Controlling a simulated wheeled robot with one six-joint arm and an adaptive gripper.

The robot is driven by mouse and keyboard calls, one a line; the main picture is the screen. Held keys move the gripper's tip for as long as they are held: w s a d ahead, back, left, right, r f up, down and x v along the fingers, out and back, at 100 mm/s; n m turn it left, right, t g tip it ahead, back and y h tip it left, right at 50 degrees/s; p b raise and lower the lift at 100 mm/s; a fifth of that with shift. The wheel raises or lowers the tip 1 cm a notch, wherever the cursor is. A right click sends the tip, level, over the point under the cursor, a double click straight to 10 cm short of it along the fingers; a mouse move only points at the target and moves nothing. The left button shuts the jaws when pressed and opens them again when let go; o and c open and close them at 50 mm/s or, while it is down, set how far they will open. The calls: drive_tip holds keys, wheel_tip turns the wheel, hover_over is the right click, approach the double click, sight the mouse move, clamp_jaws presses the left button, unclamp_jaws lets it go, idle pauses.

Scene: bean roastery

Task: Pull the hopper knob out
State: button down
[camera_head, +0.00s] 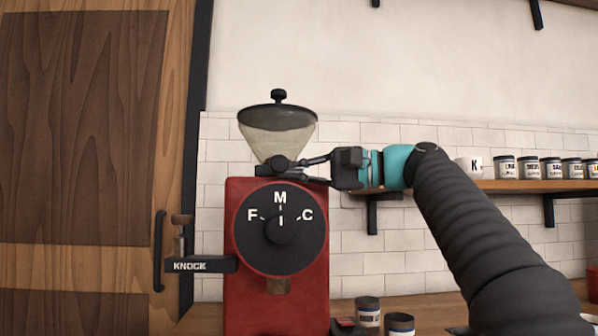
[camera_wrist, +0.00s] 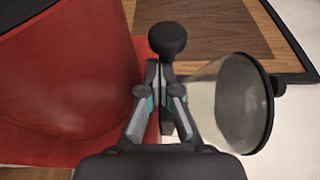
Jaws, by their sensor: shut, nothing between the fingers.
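The red grinder (camera_head: 275,300) carries a clear, cone-shaped hopper (camera_head: 277,140) with a dark lid (camera_head: 278,112). The black hopper knob (camera_head: 280,164) sits at the hopper's neck. In the wrist view the knob (camera_wrist: 168,38) shows as a round black head just beyond my fingertips, with the hopper (camera_wrist: 228,105) lying to the right. My gripper (camera_head: 300,169) reaches in from the right at neck height. In the wrist view my gripper (camera_wrist: 161,72) is shut, its fingertips close together beside the knob. I cannot tell whether they touch it.
A dial (camera_head: 282,240) marked F, M and C is on the grinder's front below the knob. Jars (camera_head: 368,308) stand on the counter at lower right. A shelf (camera_head: 530,185) holds a mug and several tins.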

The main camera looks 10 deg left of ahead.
sight(287, 168)
drive_tip(key=s+b, duration=0.1)
drive_tip(key=s+d, duration=0.1)
drive_tip(key=s, duration=0.1)
drive_tip(key=shift+s+b, duration=0.2)
drive_tip(key=shift+b, duration=0.15)
drive_tip(key=shift+s, duration=0.25)
drive_tip(key=shift+d, duration=0.1)
drive_tip(key=d+p, duration=0.1)
drive_tip(key=d, duration=0.8)
drive_tip(key=shift+s+d, duration=0.3)
drive_tip(key=shift+d, duration=0.1)
